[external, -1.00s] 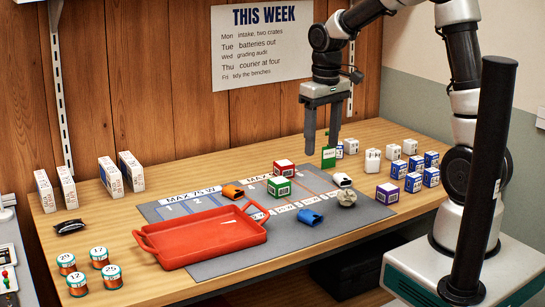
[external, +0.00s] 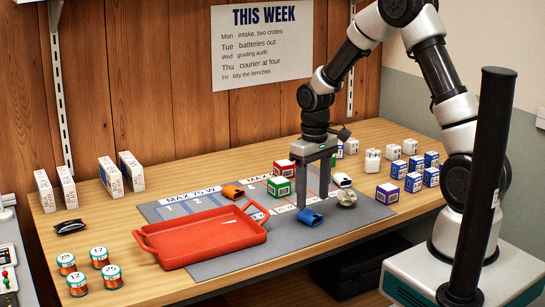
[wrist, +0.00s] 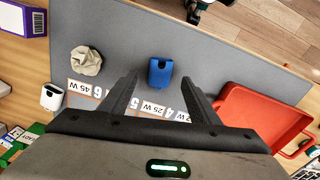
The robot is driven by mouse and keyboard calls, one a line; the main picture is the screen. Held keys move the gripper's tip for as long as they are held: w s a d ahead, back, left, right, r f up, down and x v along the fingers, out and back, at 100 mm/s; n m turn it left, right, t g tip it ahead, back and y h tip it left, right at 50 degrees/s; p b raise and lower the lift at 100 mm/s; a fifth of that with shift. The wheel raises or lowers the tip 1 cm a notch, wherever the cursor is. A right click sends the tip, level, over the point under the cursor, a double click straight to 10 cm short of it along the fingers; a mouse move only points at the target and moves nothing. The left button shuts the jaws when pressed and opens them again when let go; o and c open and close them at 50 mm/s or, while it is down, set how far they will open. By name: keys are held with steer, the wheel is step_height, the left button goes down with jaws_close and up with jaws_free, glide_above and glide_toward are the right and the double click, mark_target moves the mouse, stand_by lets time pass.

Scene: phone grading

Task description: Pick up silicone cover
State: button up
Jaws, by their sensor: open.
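A small blue cover-like piece (external: 309,218) lies on the grey mat (external: 226,267), by the row of printed wattage labels. It looks like the silicone cover, though I cannot be sure. In the wrist view the blue piece (wrist: 160,74) shows ahead of my gripper, centred between the fingertips. My gripper (external: 313,199) points down, open, above the mat close to the blue piece. Nothing is between the fingers (wrist: 160,84). A similar orange piece (external: 232,191) and a similar white piece (external: 342,180) also lie on the mat.
A red tray (external: 205,243) stands left of my gripper. A crumpled beige ball (external: 346,198) and a purple box (external: 387,193) are to the right. Green (external: 278,187) and red boxes stand just behind. Front mat area is clear.

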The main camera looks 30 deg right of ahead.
mark_target(310, 213)
steer(key=f, duration=0.3)
steer(key=f+b, duration=0.1)
steer(key=f, duration=0.1)
steer(key=shift+w+a+f, duration=0.1)
steer(key=shift+w, duration=0.2)
steer(key=shift+c, duration=0.4)
steer(key=c, duration=1.1)
